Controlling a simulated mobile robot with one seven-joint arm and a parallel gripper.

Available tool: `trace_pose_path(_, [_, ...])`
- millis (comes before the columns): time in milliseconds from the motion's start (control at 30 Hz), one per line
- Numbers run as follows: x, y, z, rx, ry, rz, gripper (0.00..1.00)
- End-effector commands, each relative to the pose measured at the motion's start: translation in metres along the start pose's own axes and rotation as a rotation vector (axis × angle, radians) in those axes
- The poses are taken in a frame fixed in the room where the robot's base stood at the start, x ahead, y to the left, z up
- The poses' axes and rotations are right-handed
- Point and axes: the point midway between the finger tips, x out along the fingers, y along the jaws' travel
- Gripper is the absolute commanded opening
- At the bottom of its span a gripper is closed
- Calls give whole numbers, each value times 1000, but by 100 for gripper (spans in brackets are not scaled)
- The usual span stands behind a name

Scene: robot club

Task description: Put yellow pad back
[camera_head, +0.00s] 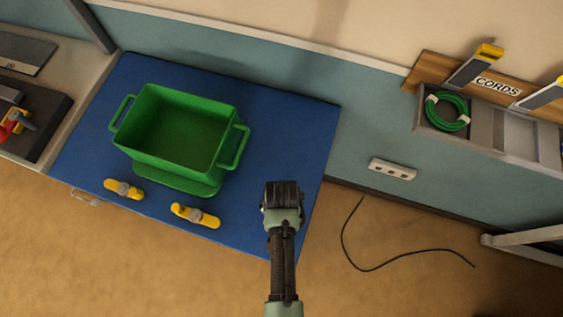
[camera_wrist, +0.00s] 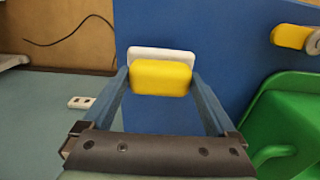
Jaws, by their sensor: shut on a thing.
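The yellow pad (camera_wrist: 160,79) shows in the wrist view between the two fingertips of my gripper (camera_wrist: 160,84). A white piece (camera_wrist: 160,54) shows just beyond the pad, and I cannot tell whether it is part of it. My gripper is shut on the pad, over the blue tabletop. In the head view my gripper (camera_head: 283,194) is over the right part of the blue table (camera_head: 302,128), right of the green bin. The pad is hidden there by my gripper.
An open, empty-looking green bin (camera_head: 182,129) stands on the table, with two yellow clamp-like pieces (camera_head: 124,189) (camera_head: 195,216) in front. A wall shelf marked CORDS (camera_head: 497,88) holds a green coil (camera_head: 447,111).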

Motion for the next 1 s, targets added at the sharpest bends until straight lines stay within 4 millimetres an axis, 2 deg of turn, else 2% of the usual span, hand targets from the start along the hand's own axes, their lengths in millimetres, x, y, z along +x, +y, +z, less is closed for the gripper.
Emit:
trace_pose_path(200, [28,0,0,0,-2,1,48])
trace_pose_path(500, [33,0,0,0,1,0,48])
trace_pose_path(533, [33,0,0,0,0,0,98])
trace_pose_path(833, [31,0,0,0,0,0,100])
trace_pose_path(1000, [16,0,0,0,2,-1,100])
